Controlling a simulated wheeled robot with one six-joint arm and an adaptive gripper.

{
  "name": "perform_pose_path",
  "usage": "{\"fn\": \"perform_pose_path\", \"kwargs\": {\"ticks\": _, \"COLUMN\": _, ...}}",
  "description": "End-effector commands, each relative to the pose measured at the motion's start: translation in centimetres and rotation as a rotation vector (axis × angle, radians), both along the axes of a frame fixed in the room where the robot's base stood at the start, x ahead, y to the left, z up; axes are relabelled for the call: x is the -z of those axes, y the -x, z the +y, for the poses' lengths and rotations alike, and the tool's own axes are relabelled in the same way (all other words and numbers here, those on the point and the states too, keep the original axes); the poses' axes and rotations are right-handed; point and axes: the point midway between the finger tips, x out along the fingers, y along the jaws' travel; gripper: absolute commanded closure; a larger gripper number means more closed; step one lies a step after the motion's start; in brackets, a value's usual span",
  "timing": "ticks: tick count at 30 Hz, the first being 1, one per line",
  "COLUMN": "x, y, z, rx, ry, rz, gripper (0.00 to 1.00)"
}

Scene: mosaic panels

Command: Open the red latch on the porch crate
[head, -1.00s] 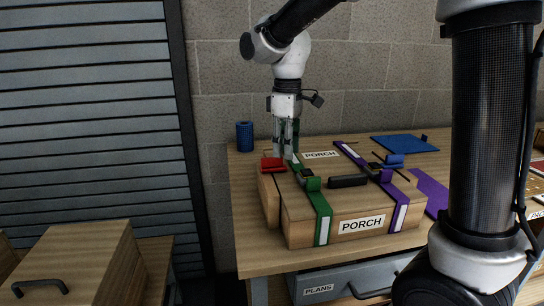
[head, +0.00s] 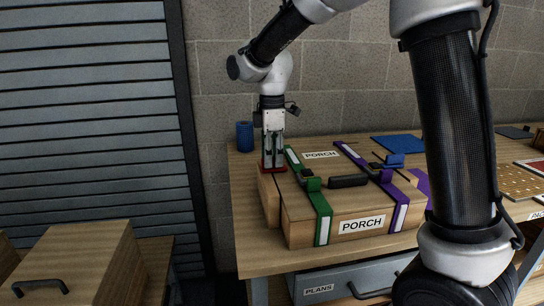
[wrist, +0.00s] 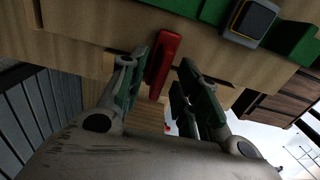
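The wooden porch crate (head: 310,223) stands on the table, lid down, with a black handle (head: 348,181), a green strap (head: 322,217) and a purple strap (head: 400,213). The red latch (head: 274,170) is at its left end, partly hidden by my gripper (head: 273,166) in the head view. In the wrist view the red latch (wrist: 163,66) lies between the tips of my gripper (wrist: 166,78). The fingers are apart, one on each side of the latch, with narrow gaps. I cannot tell whether either finger touches it.
A blue cylinder (head: 245,136) stands at the table's back left. A blue latch (head: 394,160) is on the crate's right part, and a flat blue panel (head: 402,146) lies behind. A drawer (head: 345,284) labelled PLANS is below. Another wooden box (head: 85,262) stands at the left front.

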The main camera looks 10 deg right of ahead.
Motion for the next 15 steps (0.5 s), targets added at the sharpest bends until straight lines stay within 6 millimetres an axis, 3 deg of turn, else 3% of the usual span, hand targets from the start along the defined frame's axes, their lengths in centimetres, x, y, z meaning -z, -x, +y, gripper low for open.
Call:
{"fn": "perform_pose_path", "kwargs": {"ticks": 8, "x": 0.31, "y": 0.0, "z": 0.0, "rx": 0.001, "ry": 0.0, "rz": 0.0, "gripper": 0.68}}
{"fn": "perform_pose_path", "kwargs": {"ticks": 14, "x": 0.29, "y": -0.01, "z": 0.0, "rx": 0.001, "ry": 0.0, "rz": 0.0, "gripper": 1.0}}
{"fn": "perform_pose_path", "kwargs": {"ticks": 15, "x": 0.29, "y": -0.01, "z": 0.0, "rx": 0.001, "ry": 0.0, "rz": -0.001, "gripper": 1.0}}
